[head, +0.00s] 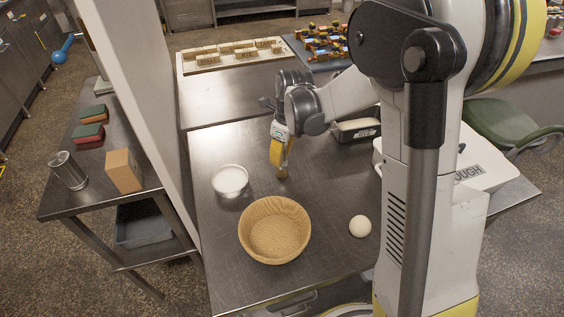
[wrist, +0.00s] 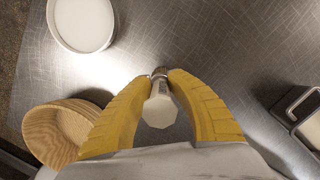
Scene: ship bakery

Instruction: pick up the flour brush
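The flour brush (wrist: 160,110) shows in the wrist view between my yellow fingers, its pale handle end toward the camera and a metal band beyond it. My gripper (wrist: 161,76) points down with its fingertips close on both sides of the brush, and it looks shut on it. In the head view my gripper (head: 279,152) is over the middle of the steel table, and the tan lower part of the brush (head: 283,172) shows under the fingers. The brush looks upright. I cannot tell whether its lower end touches the table.
A white bowl (head: 231,180) stands left of my gripper, and a wicker-coloured basket (head: 245,244) stands nearer. A dough ball (head: 360,226) lies to the right. A loaf tin (head: 357,131) and a white dough box (head: 474,172) stand on the right side.

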